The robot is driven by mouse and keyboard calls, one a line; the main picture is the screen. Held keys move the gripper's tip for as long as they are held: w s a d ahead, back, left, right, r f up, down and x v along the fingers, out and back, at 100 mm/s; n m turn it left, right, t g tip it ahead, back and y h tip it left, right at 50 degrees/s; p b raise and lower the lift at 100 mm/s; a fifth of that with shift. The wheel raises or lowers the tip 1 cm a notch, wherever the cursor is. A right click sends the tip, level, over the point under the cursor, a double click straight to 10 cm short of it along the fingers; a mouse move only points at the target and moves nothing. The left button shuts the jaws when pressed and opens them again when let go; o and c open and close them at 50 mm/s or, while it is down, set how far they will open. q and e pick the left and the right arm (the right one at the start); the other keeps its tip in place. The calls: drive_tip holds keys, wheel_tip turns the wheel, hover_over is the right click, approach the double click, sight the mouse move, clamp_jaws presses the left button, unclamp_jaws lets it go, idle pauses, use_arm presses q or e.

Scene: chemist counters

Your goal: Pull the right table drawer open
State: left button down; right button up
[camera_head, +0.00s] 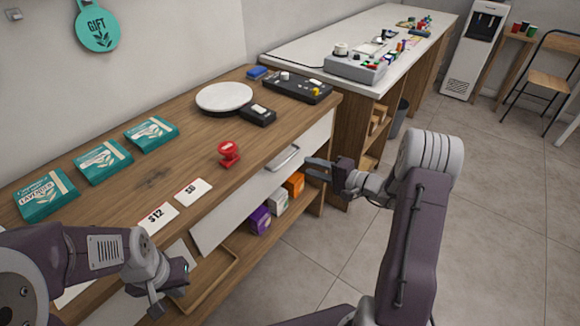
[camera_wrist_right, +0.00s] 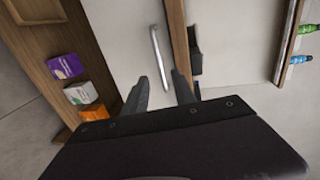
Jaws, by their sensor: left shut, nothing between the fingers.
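The right table drawer has a white front (camera_head: 312,143) under the wooden counter top, with a pale metal bar handle (camera_head: 282,157). The drawer front looks shut against the counter. In the right wrist view the handle (camera_wrist_right: 158,57) runs nearly upright on the white front (camera_wrist_right: 130,45). My right gripper (camera_head: 312,170) is open and empty, just right of the handle in the head view. In the wrist view its two fingers (camera_wrist_right: 160,92) point toward the handle, which lies beyond their tips and seems apart from them. My left gripper (camera_head: 168,292) is shut and empty at the lower left, by the counter's front.
Purple (camera_head: 260,219), white and orange boxes stand on the lower shelf below the drawer. A red stamp-like object (camera_head: 229,154), price cards and teal boxes lie on the counter top (camera_head: 185,125). A second counter (camera_head: 300,45) stands behind.

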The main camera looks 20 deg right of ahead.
drive_tip(key=x, duration=0.8)
drive_tip(key=shift+w+a, duration=0.25)
clamp_jaws()
drive_tip(key=shift+f, duration=0.1)
idle(0.9)
